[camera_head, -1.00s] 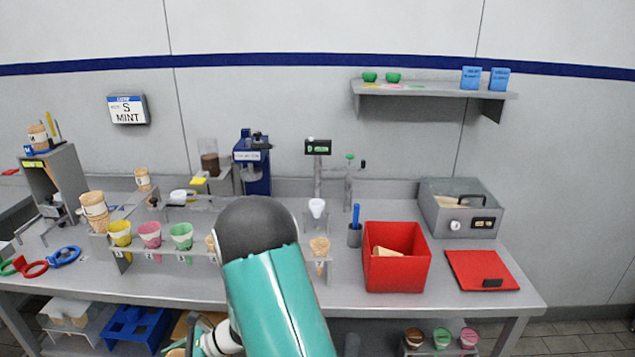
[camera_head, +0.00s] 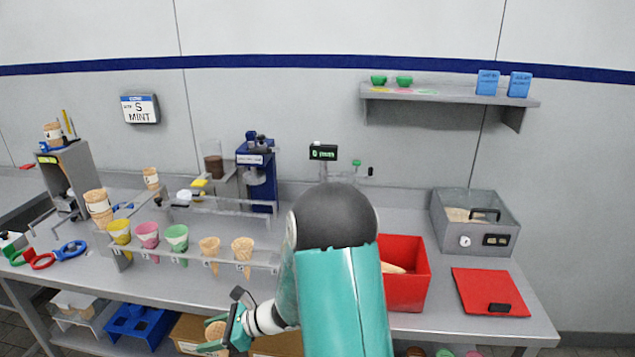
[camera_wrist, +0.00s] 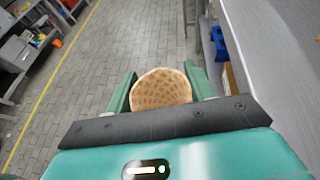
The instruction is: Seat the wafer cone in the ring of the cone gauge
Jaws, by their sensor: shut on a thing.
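My gripper (camera_head: 222,336) is low in front of the counter's front edge, at the lower middle of the head view. It is shut on a wafer cone (camera_head: 215,331). In the wrist view the tan, waffle-patterned cone (camera_wrist: 160,88) sits between the two green fingers, its wide end showing and its tip hidden. Green, red (camera_head: 42,261) and blue (camera_head: 69,251) rings are at the counter's far left, apart from my gripper; they look like the gauge, but I cannot tell for sure.
A rack (camera_head: 196,256) along the counter front holds coloured and plain cones. Stacked cones (camera_head: 98,206) stand left of it. A red bin (camera_head: 404,292), red lid (camera_head: 489,292) and grey box (camera_head: 474,221) stand right. In the wrist view, open floor (camera_wrist: 115,45) lies left of the counter.

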